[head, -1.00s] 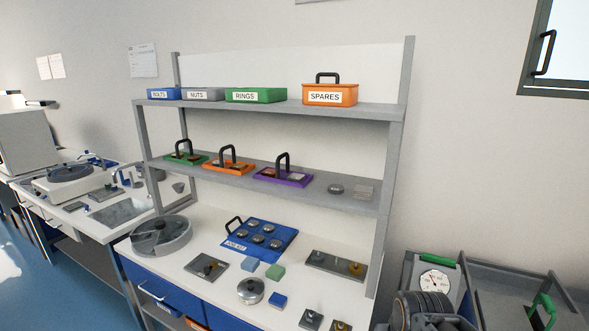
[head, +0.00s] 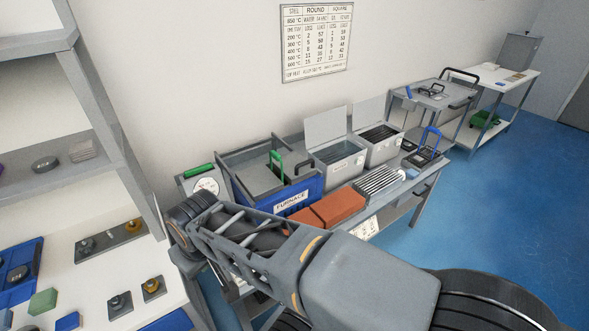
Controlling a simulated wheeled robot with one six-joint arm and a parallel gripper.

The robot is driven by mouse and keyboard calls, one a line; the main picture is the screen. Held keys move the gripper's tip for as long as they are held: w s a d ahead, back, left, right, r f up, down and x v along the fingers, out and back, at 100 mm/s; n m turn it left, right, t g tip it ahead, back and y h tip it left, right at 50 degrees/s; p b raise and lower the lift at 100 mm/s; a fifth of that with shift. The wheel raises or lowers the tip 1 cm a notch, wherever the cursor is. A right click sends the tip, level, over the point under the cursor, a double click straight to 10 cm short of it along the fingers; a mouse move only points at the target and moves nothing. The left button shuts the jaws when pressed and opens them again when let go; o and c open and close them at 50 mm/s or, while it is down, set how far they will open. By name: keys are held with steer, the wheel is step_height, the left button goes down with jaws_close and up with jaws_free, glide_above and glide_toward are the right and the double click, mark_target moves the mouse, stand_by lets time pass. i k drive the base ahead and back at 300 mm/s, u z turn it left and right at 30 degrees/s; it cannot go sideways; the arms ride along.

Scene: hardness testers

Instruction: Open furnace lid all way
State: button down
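The furnace (head: 312,188) is a blue box labelled FURNACE, on a bench against the wall in the middle of the head view. Its grey lid (head: 250,178) seems to lie low over the top; its exact angle is hard to tell. A green handle (head: 276,163) stands up from the lid area. My arm reaches from the lower right to the left, in front of the furnace, and hides part of its lower front. My gripper is not visible; the arm's far visible end is a dark ringed joint left of the furnace.
A dial gauge box (head: 205,186) stands left of the furnace. Orange-brown bricks (head: 338,206) and a ribbed metal rack (head: 380,181) lie in front and to the right. Two grey bins (head: 338,160) with raised lids stand right. A shelf post (head: 110,140) rises at left. Blue floor is clear at right.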

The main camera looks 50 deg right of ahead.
mark_target(259, 182)
steer(key=z, duration=1.95)
steer(key=k, duration=0.6)
steer(key=z, duration=0.85)
steer(key=i, duration=0.8)
steer(key=u, duration=0.85)
steer(key=i, duration=0.8)
steer(key=u, duration=0.75)
